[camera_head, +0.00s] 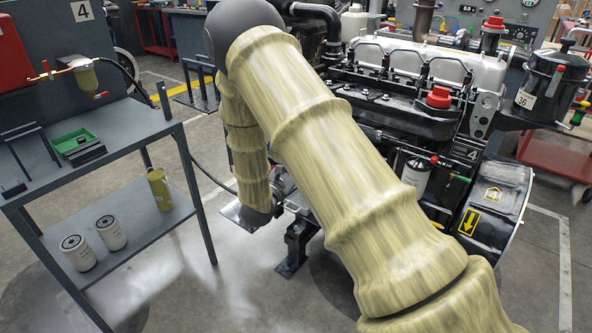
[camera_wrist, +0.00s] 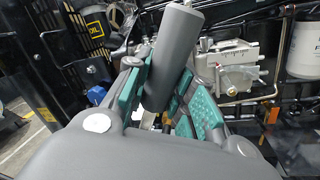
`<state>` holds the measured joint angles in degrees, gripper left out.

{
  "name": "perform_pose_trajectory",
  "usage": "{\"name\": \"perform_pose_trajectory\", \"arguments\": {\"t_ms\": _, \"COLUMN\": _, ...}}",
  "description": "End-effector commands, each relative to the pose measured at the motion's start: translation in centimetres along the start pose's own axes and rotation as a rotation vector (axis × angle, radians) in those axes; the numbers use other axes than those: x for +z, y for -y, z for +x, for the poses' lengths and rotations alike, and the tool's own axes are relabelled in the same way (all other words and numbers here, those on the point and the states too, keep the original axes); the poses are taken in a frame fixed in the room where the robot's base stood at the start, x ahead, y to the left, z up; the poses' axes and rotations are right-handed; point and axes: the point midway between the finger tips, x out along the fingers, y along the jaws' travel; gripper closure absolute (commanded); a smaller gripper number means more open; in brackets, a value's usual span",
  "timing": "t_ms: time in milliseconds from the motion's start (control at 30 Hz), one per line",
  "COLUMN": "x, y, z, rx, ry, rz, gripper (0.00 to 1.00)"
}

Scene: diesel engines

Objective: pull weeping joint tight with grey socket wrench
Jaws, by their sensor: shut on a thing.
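The grey socket wrench (camera_wrist: 172,55) shows in the wrist view as a thick grey handle standing up between the teal-padded fingers of my gripper (camera_wrist: 165,95). The fingers are shut on it. Its socket end is hidden behind the fingers and my gripper's body. A small yellowish fitting (camera_wrist: 166,126) shows low between the fingers; I cannot tell whether the wrench touches it. The engine (camera_head: 400,95) stands behind my arm in the head view. My arm hides the gripper and wrench there. I cannot make out the weeping joint or any wetness on it.
In the wrist view, a silvery pump (camera_wrist: 235,65) with thin pipes sits close right, and a white filter (camera_wrist: 305,45) beyond. In the head view, a grey bench (camera_head: 120,140) stands left with a green tray (camera_head: 72,141); two filters (camera_head: 110,232) rest on its lower shelf.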

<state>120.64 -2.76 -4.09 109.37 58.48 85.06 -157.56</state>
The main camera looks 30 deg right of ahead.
Motion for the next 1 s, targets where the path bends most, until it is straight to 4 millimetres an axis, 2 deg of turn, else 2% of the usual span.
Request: {"name": "perform_pose_trajectory", "arguments": {"t_ms": 1000, "x": 0.0, "y": 1.1, "z": 5.5, "rx": 0.000, "ry": 0.002, "rz": 0.002, "gripper": 1.00}}
